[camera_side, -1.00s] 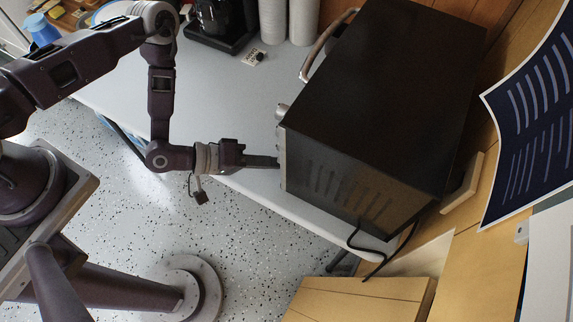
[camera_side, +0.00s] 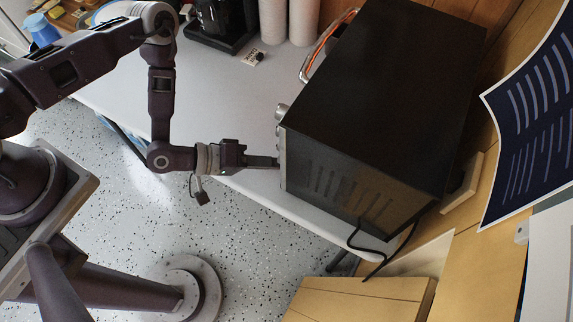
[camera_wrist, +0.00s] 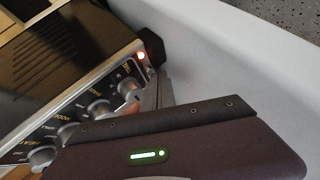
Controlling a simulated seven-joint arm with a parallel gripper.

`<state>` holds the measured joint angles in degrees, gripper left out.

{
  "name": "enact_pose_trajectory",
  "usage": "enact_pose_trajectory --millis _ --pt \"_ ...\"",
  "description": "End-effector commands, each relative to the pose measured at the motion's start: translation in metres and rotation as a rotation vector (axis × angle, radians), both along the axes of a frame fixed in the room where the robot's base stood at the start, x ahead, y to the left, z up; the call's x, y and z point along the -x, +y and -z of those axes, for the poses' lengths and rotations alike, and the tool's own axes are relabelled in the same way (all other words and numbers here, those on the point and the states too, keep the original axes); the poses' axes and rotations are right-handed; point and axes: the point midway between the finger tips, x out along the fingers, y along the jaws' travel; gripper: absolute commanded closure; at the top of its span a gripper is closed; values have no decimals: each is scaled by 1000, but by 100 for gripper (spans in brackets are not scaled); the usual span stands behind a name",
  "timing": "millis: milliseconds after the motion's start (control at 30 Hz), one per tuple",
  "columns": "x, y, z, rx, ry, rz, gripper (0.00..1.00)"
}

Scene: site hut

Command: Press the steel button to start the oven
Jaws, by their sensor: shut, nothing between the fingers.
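The black oven (camera_side: 385,90) stands on the table with its front facing left; its front panel with several knobs also shows in the wrist view (camera_wrist: 100,108). An orange glow (camera_side: 322,54) shows along the oven's front by the handle. My gripper (camera_side: 277,161) is shut and empty, its fingertips at the near end of the oven's front panel.
The grey table (camera_side: 225,90) is clear left of the oven. A coffee machine (camera_side: 225,22), stacked cups (camera_side: 288,20) and a small black item on a card (camera_side: 253,57) stand at the back. A black cable (camera_side: 378,248) hangs from the oven's back.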

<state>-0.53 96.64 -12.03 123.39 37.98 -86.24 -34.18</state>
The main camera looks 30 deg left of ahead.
Motion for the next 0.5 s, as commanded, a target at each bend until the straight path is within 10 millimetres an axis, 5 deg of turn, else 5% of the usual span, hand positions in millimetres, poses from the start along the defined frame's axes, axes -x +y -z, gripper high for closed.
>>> enact_pose_trajectory --millis 500 --pt "0 14 0 0 0 0 100"
